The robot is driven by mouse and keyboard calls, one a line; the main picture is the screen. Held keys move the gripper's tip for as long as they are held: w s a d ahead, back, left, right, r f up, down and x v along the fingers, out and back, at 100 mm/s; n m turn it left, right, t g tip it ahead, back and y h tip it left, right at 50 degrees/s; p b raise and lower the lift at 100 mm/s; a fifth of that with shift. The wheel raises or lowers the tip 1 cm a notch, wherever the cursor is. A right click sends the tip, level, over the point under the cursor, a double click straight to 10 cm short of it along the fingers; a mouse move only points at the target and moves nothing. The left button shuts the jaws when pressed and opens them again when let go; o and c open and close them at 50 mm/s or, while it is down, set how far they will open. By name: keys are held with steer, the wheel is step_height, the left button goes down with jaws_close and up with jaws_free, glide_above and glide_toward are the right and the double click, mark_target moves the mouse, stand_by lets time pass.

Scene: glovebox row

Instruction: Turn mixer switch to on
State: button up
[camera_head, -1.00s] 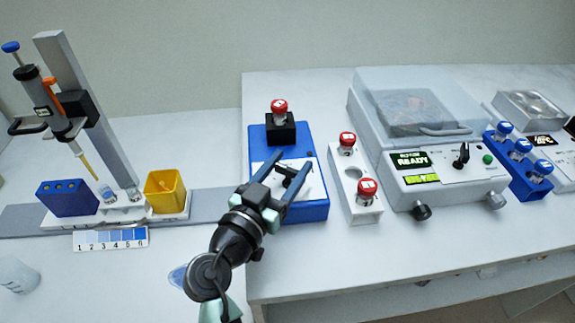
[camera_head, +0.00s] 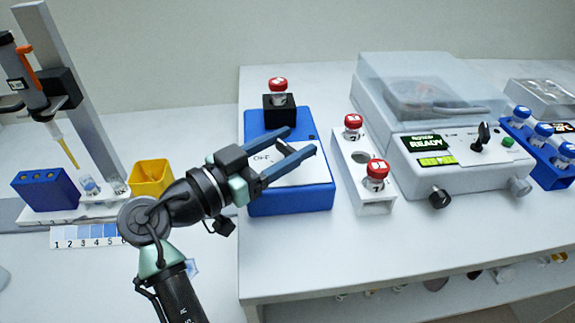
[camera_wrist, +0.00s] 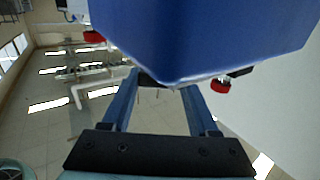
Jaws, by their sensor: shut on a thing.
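The mixer (camera_head: 290,203) is a blue box with a white top panel. Its panel carries the word OFF at the left. My gripper (camera_head: 302,141) reaches over the panel from the left, its two blue fingers apart. The mixer switch is mostly hidden by the fingers in the head view. In the wrist view the mixer's blue body (camera_wrist: 210,35) fills the top, and a dark piece, seemingly the switch (camera_wrist: 150,79), lies between the fingertips (camera_wrist: 160,82). My gripper is shut on it, though the contact is hard to see.
A black holder (camera_head: 280,112) with a red-capped vial stands at the mixer's back. A white rack (camera_head: 377,207) with two red-capped vials is close on the right, then a grey machine (camera_head: 450,178) reading READY. A yellow bin (camera_head: 152,177) stands left. The bench front is clear.

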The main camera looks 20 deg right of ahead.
steer(key=shift+f+m+g+h+b, duration=0.1)
steer(key=shift+m+g+h+b, duration=0.3)
steer(key=shift+m+g+b, duration=1.6)
steer(key=shift+n+g, duration=0.4)
steer(key=shift+g, duration=0.1)
steer(key=o, duration=1.4)
steer(key=shift+a, duration=0.1)
steer(key=a, duration=1.2)
steer(key=shift+s+a, duration=0.3)
steer(key=shift+a, duration=0.1)
